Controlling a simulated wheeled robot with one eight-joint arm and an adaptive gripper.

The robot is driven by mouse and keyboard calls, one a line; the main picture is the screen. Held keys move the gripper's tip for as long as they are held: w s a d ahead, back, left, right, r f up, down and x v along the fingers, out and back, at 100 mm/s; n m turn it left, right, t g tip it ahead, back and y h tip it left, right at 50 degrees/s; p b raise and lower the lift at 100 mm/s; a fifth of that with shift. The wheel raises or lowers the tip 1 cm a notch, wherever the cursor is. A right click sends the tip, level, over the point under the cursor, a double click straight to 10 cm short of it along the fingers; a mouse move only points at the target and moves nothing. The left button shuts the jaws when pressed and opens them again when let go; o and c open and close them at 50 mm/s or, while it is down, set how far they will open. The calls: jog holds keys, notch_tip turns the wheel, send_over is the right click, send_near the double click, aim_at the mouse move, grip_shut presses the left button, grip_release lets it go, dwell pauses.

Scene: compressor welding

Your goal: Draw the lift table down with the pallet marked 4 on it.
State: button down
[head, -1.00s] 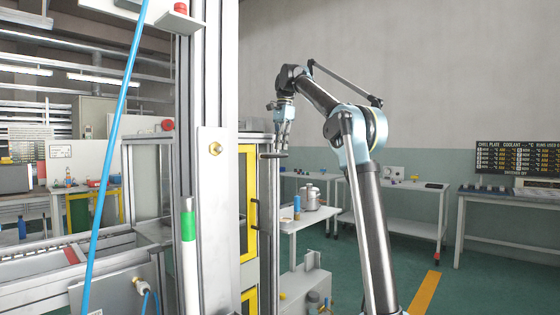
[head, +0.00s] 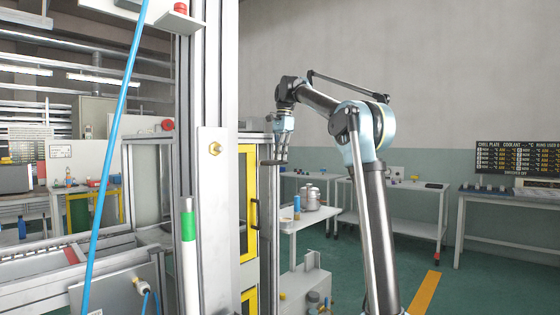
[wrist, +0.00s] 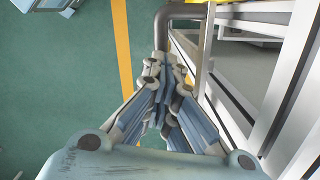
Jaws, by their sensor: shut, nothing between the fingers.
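My gripper (head: 280,158) is shut and empty, pointing down beside the tall aluminium frame. In the wrist view its fingertips (wrist: 163,62) meet at a bent grey handle bar (wrist: 176,14) that runs along the frame's side. In the head view the handle shows as a dark short bar (head: 270,162) right at the fingertips. I cannot tell whether they touch it. No pallet marked 4 can be made out, and the lift table's top is not clearly visible, with the frame posts in front.
The aluminium post (head: 212,80) and yellow-edged door (head: 249,200) stand close left of my gripper. A blue hose (head: 115,130) crosses the left foreground. A white table (head: 310,218) with metal pots stands behind. Green floor (wrist: 70,90) is open left of the gripper in the wrist view.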

notch_tip(320, 180, down, 54)
jog(key=s, duration=0.1)
dwell(3.6)
jog(key=shift+f, duration=0.1)
jog(key=shift+w+d, duration=1.2)
jog(key=shift+w, duration=0.7)
notch_tip(320, 180, up, 12)
jog(key=d, duration=0.1)
jog(key=shift+f, duration=0.15)
